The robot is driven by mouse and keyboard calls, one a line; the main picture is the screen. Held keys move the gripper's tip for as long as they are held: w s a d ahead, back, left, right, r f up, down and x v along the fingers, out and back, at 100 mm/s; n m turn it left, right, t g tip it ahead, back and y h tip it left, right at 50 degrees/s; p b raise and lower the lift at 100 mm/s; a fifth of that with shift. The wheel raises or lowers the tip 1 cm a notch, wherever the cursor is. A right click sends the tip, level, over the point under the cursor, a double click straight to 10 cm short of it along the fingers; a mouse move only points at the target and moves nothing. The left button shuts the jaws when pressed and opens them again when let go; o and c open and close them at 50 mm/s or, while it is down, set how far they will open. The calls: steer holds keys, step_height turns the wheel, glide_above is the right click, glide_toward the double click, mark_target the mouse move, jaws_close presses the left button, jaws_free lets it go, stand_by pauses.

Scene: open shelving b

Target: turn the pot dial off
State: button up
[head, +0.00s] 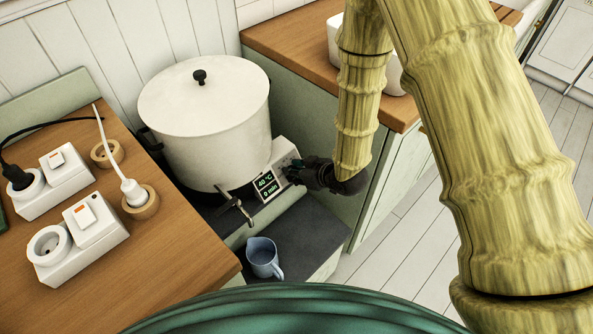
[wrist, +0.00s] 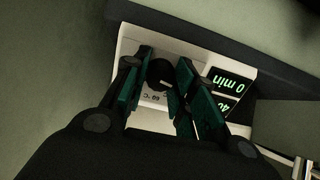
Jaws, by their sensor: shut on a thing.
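The white pot (head: 205,120) with a black-knobbed lid stands on a base in the head view. The base's panel carries two green displays (head: 267,185) reading 40 °C and 0 min. In the wrist view, the round black dial (wrist: 160,73) sits on the white panel (wrist: 130,45), with a 60 °C mark by it. My gripper (wrist: 163,62) is shut on the dial, one finger on each side. In the head view, my gripper (head: 298,172) reaches the panel from the right and hides the dial.
A metal tap (head: 235,208) sticks out below the displays. A blue jug (head: 263,257) stands beneath it on a dark surface. A wooden counter (head: 180,235) with white switched sockets (head: 82,238) and cables is at left. A wooden-topped cabinet (head: 290,45) stands behind my arm.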

steer(key=o, duration=1.1)
steer(key=shift+c, duration=0.2)
steer(key=shift+d, duration=0.1)
steer(key=v, duration=1.2)
steer(key=s+d+f+m+g+h+p, duration=0.2)
steer(key=s+d+f, duration=0.3)
steer(key=s, duration=0.4)
steer(key=s+d+f+m+g+h+p, duration=0.3)
steer(key=s+d+f+m, duration=0.1)
steer(key=s, duration=0.6)
steer(key=s+d+f+m+g+h+p, duration=0.2)
steer(key=s+d+f+m, duration=0.1)
steer(key=s+d+f, duration=0.4)
steer(key=shift+s+f+m+p, duration=0.2)
steer(key=shift+s+m+p, duration=0.15)
steer(key=shift+s, duration=0.9)
